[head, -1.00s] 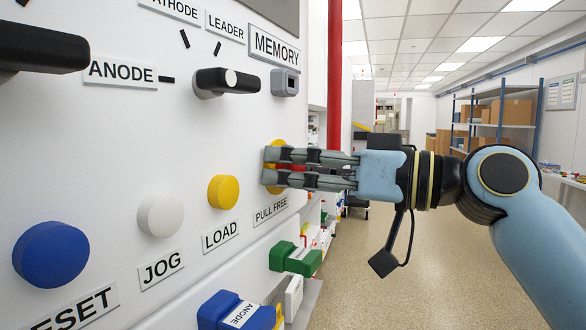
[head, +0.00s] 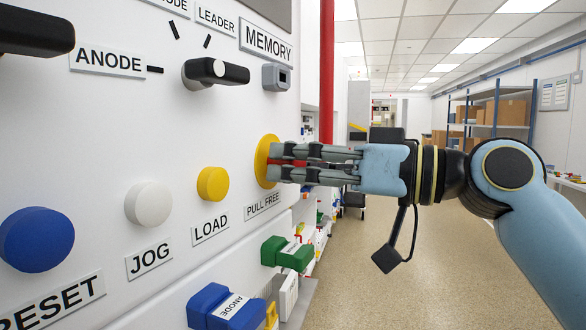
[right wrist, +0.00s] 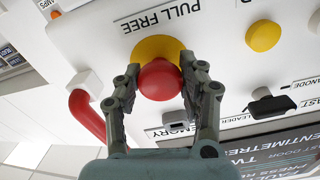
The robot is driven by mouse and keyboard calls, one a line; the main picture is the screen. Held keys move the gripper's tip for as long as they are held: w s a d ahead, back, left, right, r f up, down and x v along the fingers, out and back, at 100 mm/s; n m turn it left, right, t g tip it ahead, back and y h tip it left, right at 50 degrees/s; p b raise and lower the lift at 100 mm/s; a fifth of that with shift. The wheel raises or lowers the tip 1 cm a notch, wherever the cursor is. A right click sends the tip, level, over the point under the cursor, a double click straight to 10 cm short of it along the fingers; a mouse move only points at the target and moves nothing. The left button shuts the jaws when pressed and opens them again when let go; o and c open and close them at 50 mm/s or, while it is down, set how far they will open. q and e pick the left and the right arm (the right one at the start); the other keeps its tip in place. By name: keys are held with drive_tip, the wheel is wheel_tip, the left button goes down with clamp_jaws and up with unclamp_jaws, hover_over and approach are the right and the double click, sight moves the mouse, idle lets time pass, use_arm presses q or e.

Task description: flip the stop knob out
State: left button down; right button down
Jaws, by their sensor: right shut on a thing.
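The stop knob is a round red head (right wrist: 160,79) in front of a yellow disc (head: 266,160) on the white panel, above the PULL FREE label (head: 263,205). My right gripper (head: 275,163) reaches it from the right in the head view. In the right wrist view its two fingers (right wrist: 160,85) are on either side of the red head and shut on it. In the head view the fingers cover most of the red head, with a little red showing between them.
Left of the stop knob are yellow LOAD (head: 213,184), white JOG (head: 148,204) and blue RESET (head: 37,239) buttons. A black selector handle (head: 228,72) sticks out above. Green (head: 287,253) and blue (head: 222,306) clamps sit below. The aisle on the right is free.

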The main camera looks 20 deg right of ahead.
drive_tip(key=c, duration=1.2)
unclamp_jaws()
drive_tip(key=o, duration=0.5)
drive_tip(key=shift+s+d, duration=0.1)
drive_tip(key=v, duration=0.7)
drive_tip(key=shift+s+d, duration=0.1)
drive_tip(key=shift+d, duration=0.05)
drive_tip(key=shift+f, duration=0.1)
